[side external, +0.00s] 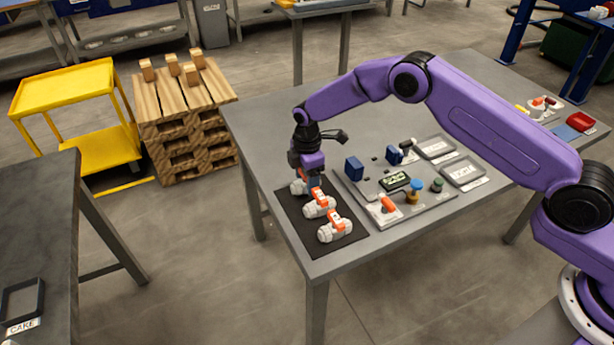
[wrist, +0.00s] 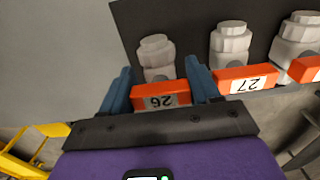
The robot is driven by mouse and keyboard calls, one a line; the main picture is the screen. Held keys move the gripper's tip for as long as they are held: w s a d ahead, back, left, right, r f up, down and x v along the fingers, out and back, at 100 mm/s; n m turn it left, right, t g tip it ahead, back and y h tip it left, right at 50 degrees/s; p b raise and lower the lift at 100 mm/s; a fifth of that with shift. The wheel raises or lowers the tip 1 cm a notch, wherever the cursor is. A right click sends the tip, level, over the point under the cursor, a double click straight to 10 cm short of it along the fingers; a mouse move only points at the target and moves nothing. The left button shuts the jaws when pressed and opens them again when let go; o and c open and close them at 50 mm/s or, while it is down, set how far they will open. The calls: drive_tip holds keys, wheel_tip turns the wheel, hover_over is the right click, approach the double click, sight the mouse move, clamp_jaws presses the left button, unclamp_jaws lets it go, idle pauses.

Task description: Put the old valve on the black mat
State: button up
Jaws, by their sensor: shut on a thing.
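My gripper (side external: 308,180) is low over the far end of the black mat (side external: 297,229), which also shows in the wrist view (wrist: 190,18). The blue fingers (wrist: 160,92) are shut on the orange handle of a whitish valve (wrist: 157,55) labelled 26. In the side view that valve (side external: 297,188) is partly hidden by my gripper, at the mat's far end. I cannot tell whether it touches the mat. A similar valve labelled 27 (wrist: 231,45) stands close beside it, and another valve (side external: 335,231) is at the near end. No label reads "old".
The table's far left top is clear. A yellow cart (side external: 62,88) stands beyond.

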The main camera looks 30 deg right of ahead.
drive_tip(key=shift+f, duration=0.3)
idle(0.4)
drive_tip(key=o, duration=1.2)
drive_tip(key=shift+o, duration=0.2)
drive_tip(key=shift+r, duration=3.75)
